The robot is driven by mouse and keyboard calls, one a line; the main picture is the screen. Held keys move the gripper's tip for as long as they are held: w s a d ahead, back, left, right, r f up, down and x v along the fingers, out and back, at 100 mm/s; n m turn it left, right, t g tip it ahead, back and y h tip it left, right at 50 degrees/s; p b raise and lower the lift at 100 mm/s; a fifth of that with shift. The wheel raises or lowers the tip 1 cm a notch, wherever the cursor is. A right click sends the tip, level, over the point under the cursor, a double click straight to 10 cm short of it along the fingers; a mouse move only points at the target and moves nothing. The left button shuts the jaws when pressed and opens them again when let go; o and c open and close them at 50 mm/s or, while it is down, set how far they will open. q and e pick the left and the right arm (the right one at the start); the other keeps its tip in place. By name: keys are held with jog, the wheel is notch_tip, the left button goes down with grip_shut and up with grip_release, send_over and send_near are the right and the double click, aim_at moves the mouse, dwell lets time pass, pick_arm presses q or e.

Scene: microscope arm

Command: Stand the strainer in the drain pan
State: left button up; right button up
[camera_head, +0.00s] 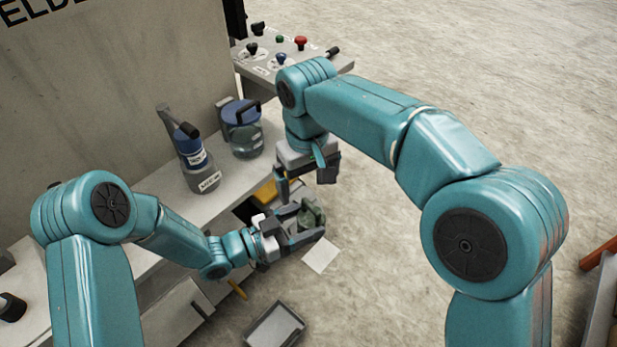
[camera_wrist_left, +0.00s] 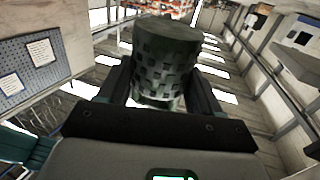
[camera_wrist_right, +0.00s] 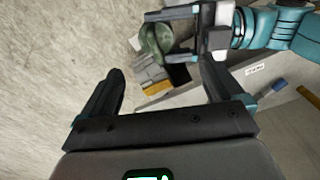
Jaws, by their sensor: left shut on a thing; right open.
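The strainer (camera_head: 308,215) is a dark green cylinder with a perforated wall. My left gripper (camera_head: 303,226) is shut on it and holds it out past the bench edge. The left wrist view shows the strainer (camera_wrist_left: 165,65) between the two fingers, its holes facing the camera. It also shows in the right wrist view (camera_wrist_right: 157,40). My right gripper (camera_head: 305,183) is open and empty, just above and behind the strainer. A shallow grey tray (camera_head: 300,318), which looks like the drain pan, lies on the floor at the bottom of the head view.
A spray-type bottle (camera_head: 200,178) and a blue-lidded jar (camera_head: 243,140) stand on the bench (camera_head: 165,190). A control panel (camera_head: 320,62) with coloured knobs is at the back. A white sheet (camera_head: 320,256) lies on the floor. Open floor extends to the right.

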aim_at(308, 216)
notch_tip(308, 216, down, 12)
jog(key=shift+r, duration=0.2)
jog(key=c, duration=1.1)
pick_arm(q)
jog(key=o, duration=1.2)
